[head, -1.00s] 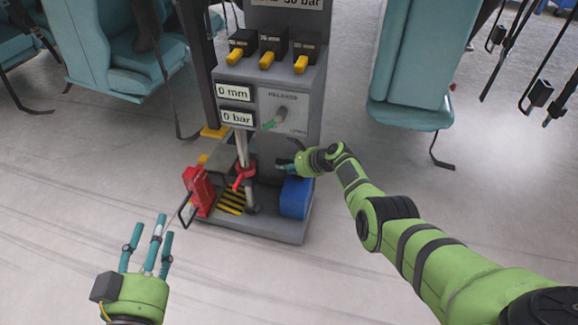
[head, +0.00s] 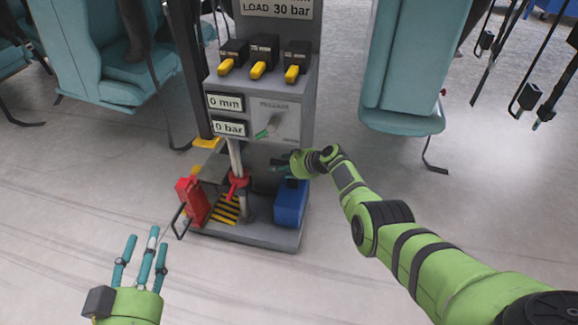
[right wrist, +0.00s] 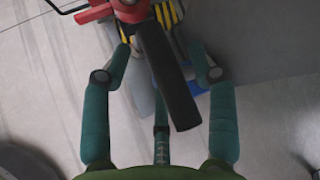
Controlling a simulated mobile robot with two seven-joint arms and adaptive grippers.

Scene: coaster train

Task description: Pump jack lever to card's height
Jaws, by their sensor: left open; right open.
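The grey jack unit (head: 285,120) stands mid-floor in the head view. Its displays read 0 mm (head: 225,102) and 0 bar (head: 230,128). A pale rod (head: 235,156) with a red collar (head: 236,186) stands at its front. My right gripper (head: 284,162) is open beside the unit, above a blue box. In the right wrist view a black grip (right wrist: 168,80), apparently the lever's, lies between the open fingers; contact is unclear. My left gripper (head: 142,244) is open and empty at lower left. A sign (head: 276,8) at the top reads "LOAD 30 bar"; its upper line is cut off.
A red box (head: 192,200) with a wire handle and the blue box (head: 290,204) sit on the unit's base. Yellow-tipped levers (head: 262,70) and a release knob (head: 268,128) are above. Teal seats (head: 402,80) stand behind. The front floor is clear.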

